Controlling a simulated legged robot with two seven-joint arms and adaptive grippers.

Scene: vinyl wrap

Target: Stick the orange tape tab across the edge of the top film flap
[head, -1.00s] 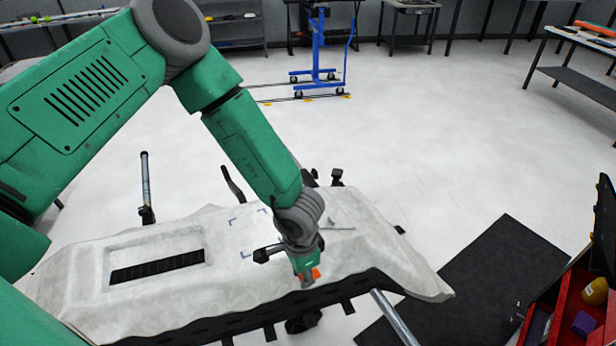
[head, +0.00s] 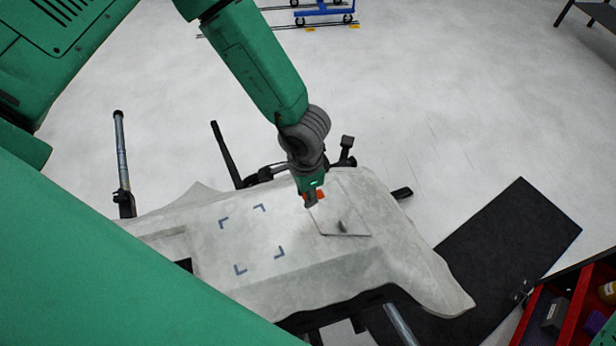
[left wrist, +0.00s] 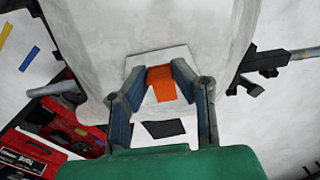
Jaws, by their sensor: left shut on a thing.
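My left gripper (head: 312,202) is shut on the orange tape tab (head: 319,194), low over the pale wrapped panel (head: 300,285). The tab also shows between the fingers in the left wrist view (left wrist: 165,86). The film flap (head: 343,222) is a thin, pale square with a dark spot near its lower edge. The gripper is at its upper left in the head view. The flap (left wrist: 158,57) lies just beyond the fingertips in the left wrist view. I cannot tell whether the tab touches it. My right gripper is not in view.
Dark corner marks (head: 240,269) lie on the panel left of the flap. Stand posts (head: 123,165) and black clamps (head: 347,148) rise behind the panel. A black mat (head: 520,235) and a red toolbox (head: 570,305) are at the right.

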